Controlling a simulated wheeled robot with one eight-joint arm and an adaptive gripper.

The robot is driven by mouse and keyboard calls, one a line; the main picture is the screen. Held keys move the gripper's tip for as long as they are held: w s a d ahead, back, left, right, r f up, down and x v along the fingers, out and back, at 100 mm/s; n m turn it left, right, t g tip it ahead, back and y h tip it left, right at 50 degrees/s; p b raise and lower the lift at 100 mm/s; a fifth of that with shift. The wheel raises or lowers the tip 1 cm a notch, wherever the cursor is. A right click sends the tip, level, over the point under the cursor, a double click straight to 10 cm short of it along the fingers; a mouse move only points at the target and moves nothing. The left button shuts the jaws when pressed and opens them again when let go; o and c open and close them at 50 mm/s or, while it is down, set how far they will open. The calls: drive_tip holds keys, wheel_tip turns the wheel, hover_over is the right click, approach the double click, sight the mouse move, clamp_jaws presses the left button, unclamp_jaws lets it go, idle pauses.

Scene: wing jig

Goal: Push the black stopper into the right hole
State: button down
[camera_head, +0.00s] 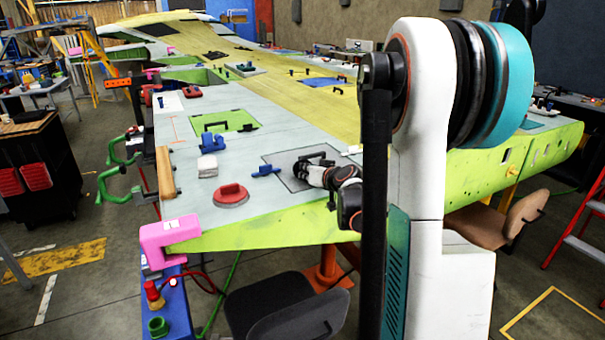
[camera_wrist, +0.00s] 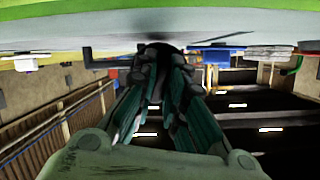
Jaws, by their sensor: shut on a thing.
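My gripper (camera_wrist: 160,75) points away from the wrist camera, its dark green fingers drawn together around a black thing (camera_wrist: 161,53), which looks like the black stopper. Only part of it shows between the fingertips, close to the pale green wing surface (camera_wrist: 60,48) along the top of the wrist view. In the head view my gripper (camera_head: 303,170) is low over a grey panel with a dark outline near the wing's front edge. The stopper cannot be made out there. No hole can be made out in either view, so I cannot tell how the stopper sits to one.
A dark chair (camera_head: 285,308) stands below the front edge.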

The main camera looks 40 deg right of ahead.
drive_tip(key=shift+r+p, duration=1.7)
drive_tip(key=shift+r, duration=1.05)
